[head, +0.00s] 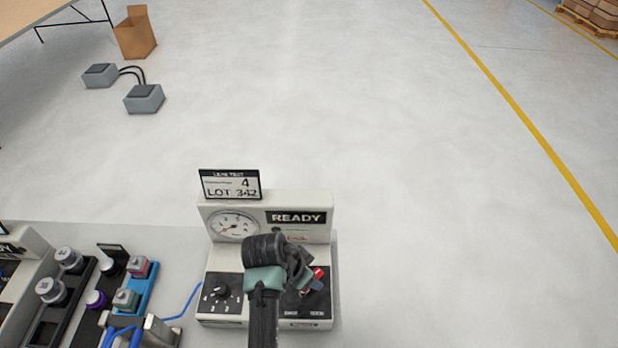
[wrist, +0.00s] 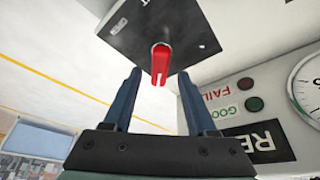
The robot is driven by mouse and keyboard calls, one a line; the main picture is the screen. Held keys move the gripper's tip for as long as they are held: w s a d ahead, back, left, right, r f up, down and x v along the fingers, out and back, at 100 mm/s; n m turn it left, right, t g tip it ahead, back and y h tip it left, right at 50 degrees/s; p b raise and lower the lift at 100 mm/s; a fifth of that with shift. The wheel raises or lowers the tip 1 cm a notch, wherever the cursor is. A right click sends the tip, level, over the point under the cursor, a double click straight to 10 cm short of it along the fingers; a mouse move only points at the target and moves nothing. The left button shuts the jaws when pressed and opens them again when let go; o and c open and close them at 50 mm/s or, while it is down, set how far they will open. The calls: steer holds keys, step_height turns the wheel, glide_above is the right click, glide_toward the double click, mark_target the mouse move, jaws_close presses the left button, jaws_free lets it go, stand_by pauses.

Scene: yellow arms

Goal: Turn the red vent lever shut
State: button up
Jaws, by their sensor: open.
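The red vent lever (head: 318,274) sits on the black right-hand panel of the leak test unit (head: 228,262), partly hidden by my arm in the head view. In the wrist view the red lever (wrist: 160,66) stands out from the black plate (wrist: 155,25), and its slotted end points toward my gripper. My gripper (wrist: 159,76) is open, with one blue finger on each side of the lever in the picture. I see a gap on both sides. I cannot tell how deep the lever sits between the fingers. In the head view my gripper (head: 302,281) is over the right panel.
The unit carries a gauge (head: 233,226), a READY display (head: 297,218), a lot sign (head: 230,186) and a black dial (head: 221,291). A blue fixture (head: 137,290) with a blue hose stands to the left.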

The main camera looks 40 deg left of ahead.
steer(key=shift+w+d+f, duration=0.1)
steer(key=shift+w+f, duration=0.15)
steer(key=shift+f, duration=0.25)
jaws_close()
